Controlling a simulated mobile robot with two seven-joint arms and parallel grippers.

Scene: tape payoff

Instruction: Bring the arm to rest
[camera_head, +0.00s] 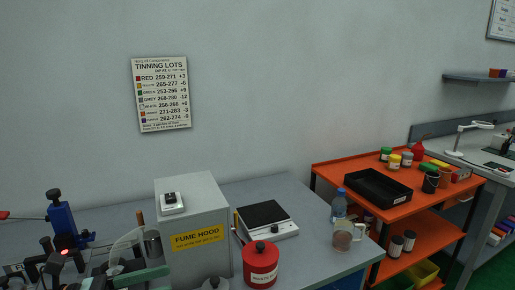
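Neither of my grippers and neither of my arms shows in the head view. The grey workbench (285,190) runs along the wall, with its surface partly covered by equipment. At its left end stands a blue upright device (62,218) with a black top. In front of it is a cluster of dark parts with a small red light (64,252). A clear curved piece and a green part (140,277) sit beside it, cut off by the lower edge.
A grey fume hood box (195,225) stands mid-bench. Right of it are a flat black-topped plate (265,217), a red waste can (260,264) and a bottle (339,205). An orange cart (330,172) holds a black tray (377,187) and several jars. A lot chart (160,94) hangs on the wall.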

